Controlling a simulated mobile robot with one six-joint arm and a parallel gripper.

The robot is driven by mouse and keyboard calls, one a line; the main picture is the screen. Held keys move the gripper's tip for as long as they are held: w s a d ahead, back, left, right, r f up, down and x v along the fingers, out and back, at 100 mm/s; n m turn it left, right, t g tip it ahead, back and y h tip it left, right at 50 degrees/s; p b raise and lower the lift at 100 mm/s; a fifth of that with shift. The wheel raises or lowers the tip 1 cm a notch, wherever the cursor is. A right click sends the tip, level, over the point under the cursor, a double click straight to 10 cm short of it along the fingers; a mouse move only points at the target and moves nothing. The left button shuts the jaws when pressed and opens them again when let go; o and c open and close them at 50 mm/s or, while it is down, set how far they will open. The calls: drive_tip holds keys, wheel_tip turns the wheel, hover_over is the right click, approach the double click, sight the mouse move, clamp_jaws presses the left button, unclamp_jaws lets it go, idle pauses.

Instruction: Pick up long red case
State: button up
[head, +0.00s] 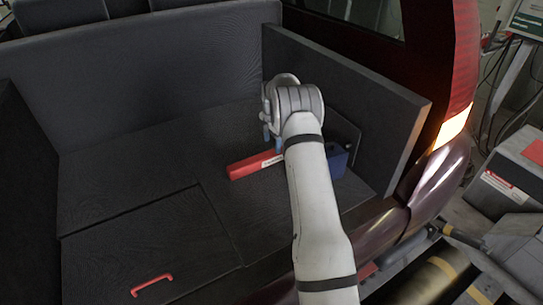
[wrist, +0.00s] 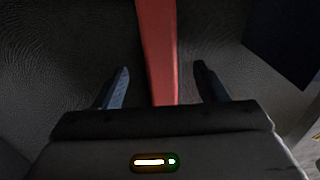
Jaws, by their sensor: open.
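The long red case (head: 254,165) lies on the dark floor of the car's cargo area, its right part hidden behind my arm in the head view. In the wrist view the red case (wrist: 157,50) runs from the top edge down between the fingers. My gripper (wrist: 161,84) is open, with one finger on each side of the case and a gap to both. In the head view my gripper (head: 270,138) is mostly hidden by my own wrist, above the case. I cannot tell how far above the case the fingertips are.
A dark blue box (head: 337,160) stands just right of my arm. The cargo side panel (head: 350,95) rises on the right. A red handle (head: 152,284) sits on the floor panel at front left. The floor (head: 130,185) left of the case is clear.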

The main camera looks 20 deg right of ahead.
sight(272, 152)
wheel_tip(272, 152, down, 6)
drive_tip(key=shift+r, duration=0.1)
drive_tip(key=shift+c, duration=0.5)
drive_tip(key=c, duration=1.3)
